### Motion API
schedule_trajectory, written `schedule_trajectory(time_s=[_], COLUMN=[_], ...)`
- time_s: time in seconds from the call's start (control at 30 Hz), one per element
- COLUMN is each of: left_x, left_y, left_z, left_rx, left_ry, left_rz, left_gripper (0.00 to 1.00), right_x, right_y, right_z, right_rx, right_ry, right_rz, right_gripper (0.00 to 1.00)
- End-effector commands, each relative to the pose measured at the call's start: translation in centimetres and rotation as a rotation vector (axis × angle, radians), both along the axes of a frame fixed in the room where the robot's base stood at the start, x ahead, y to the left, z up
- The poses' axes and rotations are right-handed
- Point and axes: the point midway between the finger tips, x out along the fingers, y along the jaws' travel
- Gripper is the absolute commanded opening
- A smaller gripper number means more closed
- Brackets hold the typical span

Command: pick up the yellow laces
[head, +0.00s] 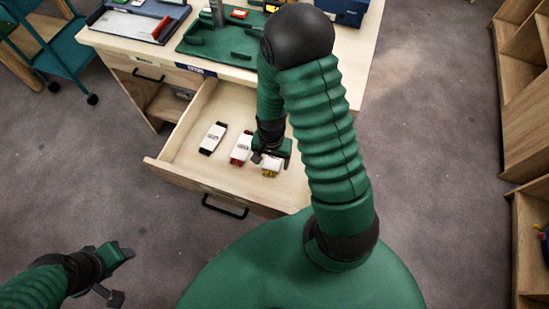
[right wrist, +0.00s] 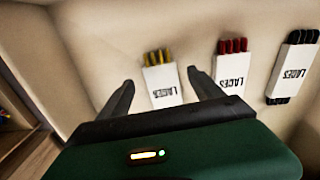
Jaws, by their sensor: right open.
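The yellow laces (head: 271,166) are a white packet marked "LACES" with yellow lace ends, lying in the open drawer (head: 181,173). In the right wrist view the yellow laces (right wrist: 162,82) lie between the two spread fingers of my right gripper (right wrist: 159,90). My right gripper (head: 272,150) is above the packet in the head view and covers part of it. It is open and holds nothing. My left gripper (head: 118,272) is at the lower left, away from the drawer, over the floor; its fingers look spread and empty.
The red laces (head: 241,148) lie just left of the yellow ones, and the black laces (head: 212,138) lie further left. The drawer walls stand around them. A green tray (head: 215,52) sits on the desk top above. Wooden shelves (head: 524,90) stand at the right.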

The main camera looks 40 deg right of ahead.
Motion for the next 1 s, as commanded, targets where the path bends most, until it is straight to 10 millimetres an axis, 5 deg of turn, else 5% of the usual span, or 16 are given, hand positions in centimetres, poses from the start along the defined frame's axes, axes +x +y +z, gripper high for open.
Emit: schedule_trajectory(time_s=[0.1, 0.37, 0.83, 1.0], left_x=[0.0, 0.0, 0.0, 0.0], left_y=[0.0, 0.0, 0.0, 0.0], left_z=[-0.7, -0.6, -0.6, -0.6], left_rx=[0.000, 0.000, 0.000, 0.000], left_ry=[0.000, 0.000, 0.000, 0.000], left_rz=[0.000, 0.000, 0.000, 0.000], left_gripper=[0.50, 0.50, 0.50, 0.50], right_x=[0.0, 0.0, 0.0, 0.0], right_y=[0.0, 0.0, 0.0, 0.0], right_z=[-2.1, -2.3, -2.3, -2.3], right_rx=[-0.001, -0.002, -0.001, -0.001], right_ry=[0.003, -0.001, 0.000, 0.000], right_rz=[0.001, 0.001, 0.001, 0.001], right_gripper=[0.75, 0.75, 0.14, 0.11])
